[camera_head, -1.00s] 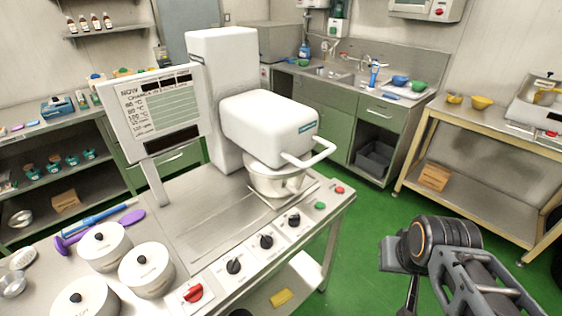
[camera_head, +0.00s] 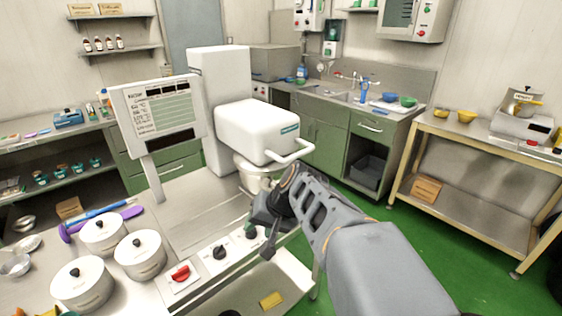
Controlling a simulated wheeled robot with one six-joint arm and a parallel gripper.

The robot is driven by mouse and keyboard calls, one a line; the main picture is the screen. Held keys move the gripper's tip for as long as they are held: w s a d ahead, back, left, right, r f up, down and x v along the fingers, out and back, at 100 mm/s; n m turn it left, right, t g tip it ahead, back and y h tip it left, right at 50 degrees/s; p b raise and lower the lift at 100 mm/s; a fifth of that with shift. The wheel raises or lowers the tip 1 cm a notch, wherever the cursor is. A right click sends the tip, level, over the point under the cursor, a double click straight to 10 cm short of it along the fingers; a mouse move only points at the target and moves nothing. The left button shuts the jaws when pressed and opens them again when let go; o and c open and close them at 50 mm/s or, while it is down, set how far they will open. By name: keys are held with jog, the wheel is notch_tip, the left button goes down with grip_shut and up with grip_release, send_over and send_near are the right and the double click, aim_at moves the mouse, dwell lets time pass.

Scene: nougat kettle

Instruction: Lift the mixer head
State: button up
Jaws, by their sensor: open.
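The mixer head (camera_head: 255,130) is a white rounded block on a tall white column (camera_head: 220,85), lowered over a pale kettle (camera_head: 250,175). A white bar handle (camera_head: 291,153) sticks out from its front right. My dark gripper (camera_head: 262,222) is open and empty, below the handle and in front of the kettle. It is apart from the handle in the picture. My forearm covers the right end of the machine's front panel and part of the kettle; the fingers are small and dark, partly overlapping the panel.
A display screen (camera_head: 158,118) stands left of the column. A red knob (camera_head: 180,273) and black knobs (camera_head: 219,252) line the front panel. Several lidded pots (camera_head: 140,254) stand at the left. A wooden-edged table (camera_head: 412,185) is at right; green floor (camera_head: 440,260) lies between.

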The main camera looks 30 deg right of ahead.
jog(key=w+d+r+m+t+y+b, duration=0.1)
jog(key=w+d+m+t, duration=0.2)
jog(key=d, duration=0.3)
jog(key=w+d+r+m+t+b, duration=0.1)
jog(key=w+d+r+m+t, duration=0.15)
jog(key=d, duration=0.45)
jog(key=m+t+h, duration=0.2)
jog(key=m+t, duration=0.3)
send_near(298, 156)
jog(key=p+x, duration=0.2)
jog(key=x, duration=1)
jog(key=shift+w+f, duration=0.15)
jog(key=shift+w, duration=0.1)
jog(key=shift+n, duration=0.25)
jog(key=shift+c, duration=0.2)
grip_shut()
